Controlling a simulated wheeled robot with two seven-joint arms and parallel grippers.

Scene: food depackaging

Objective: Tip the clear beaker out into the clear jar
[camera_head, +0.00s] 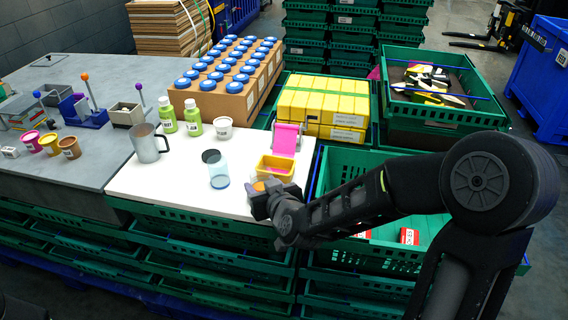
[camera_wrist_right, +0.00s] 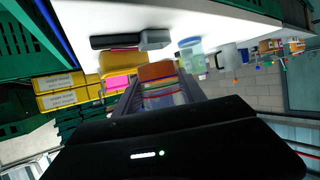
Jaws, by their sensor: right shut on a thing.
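The clear jar (camera_head: 219,176) stands upright on the white worktop, with a bluish base; it also shows in the wrist view (camera_wrist_right: 190,58). A dark round lid (camera_head: 210,156) lies just behind it. My right gripper (camera_head: 262,200) is just right of the jar, near the worktop's front edge. It is shut on the clear beaker (camera_wrist_right: 163,97), which shows between the fingers in the wrist view with orange-brown matter at one end. In the head view the gripper hides most of the beaker; only an orange patch shows. My left gripper is out of view.
A yellow bin (camera_head: 275,166) and a pink stand (camera_head: 286,140) are close behind my right gripper. A grey metal mug (camera_head: 149,143), a white tub (camera_head: 223,127) and two green bottles (camera_head: 193,120) stand farther left and back. Green crates flank the worktop at right.

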